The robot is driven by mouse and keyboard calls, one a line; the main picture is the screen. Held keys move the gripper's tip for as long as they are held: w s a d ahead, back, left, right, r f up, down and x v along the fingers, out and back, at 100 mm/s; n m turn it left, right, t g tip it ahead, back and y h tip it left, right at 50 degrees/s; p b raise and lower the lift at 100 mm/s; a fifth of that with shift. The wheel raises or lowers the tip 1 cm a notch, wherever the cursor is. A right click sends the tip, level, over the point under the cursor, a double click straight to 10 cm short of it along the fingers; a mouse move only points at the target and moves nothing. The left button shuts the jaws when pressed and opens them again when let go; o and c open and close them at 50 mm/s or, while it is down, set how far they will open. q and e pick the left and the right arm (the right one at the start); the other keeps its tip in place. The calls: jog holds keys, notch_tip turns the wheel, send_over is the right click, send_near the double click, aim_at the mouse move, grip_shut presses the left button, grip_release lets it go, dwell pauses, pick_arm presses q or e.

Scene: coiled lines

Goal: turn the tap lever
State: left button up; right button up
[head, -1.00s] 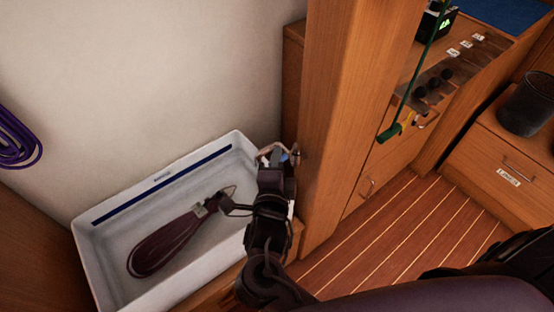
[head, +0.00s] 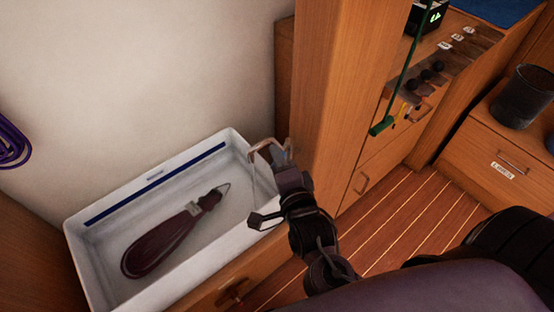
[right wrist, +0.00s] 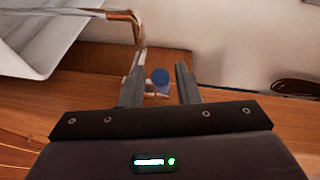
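The copper tap (head: 262,146) stands at the right end of the white basin, beside the wooden post. Its bent spout (right wrist: 138,30) is also at the top of the right wrist view, with a thin pale streak from its mouth that looks like water. A small lever with a round blue end (right wrist: 160,77) shows between the fingers in the right wrist view. My right gripper (right wrist: 158,85) is open, one finger on each side of the blue end. Contact cannot be told. In the head view the right gripper (head: 287,158) is at the tap. My left gripper is out of view.
The white basin (head: 83,250) holds a bundled maroon line (head: 160,240). The wooden post (head: 325,100) rises close to the right of my gripper. A dark pot (head: 525,98) stands on the right-hand drawers. A purple coil (head: 12,140) hangs far left.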

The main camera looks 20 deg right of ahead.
jog(key=shift+o, duration=0.4)
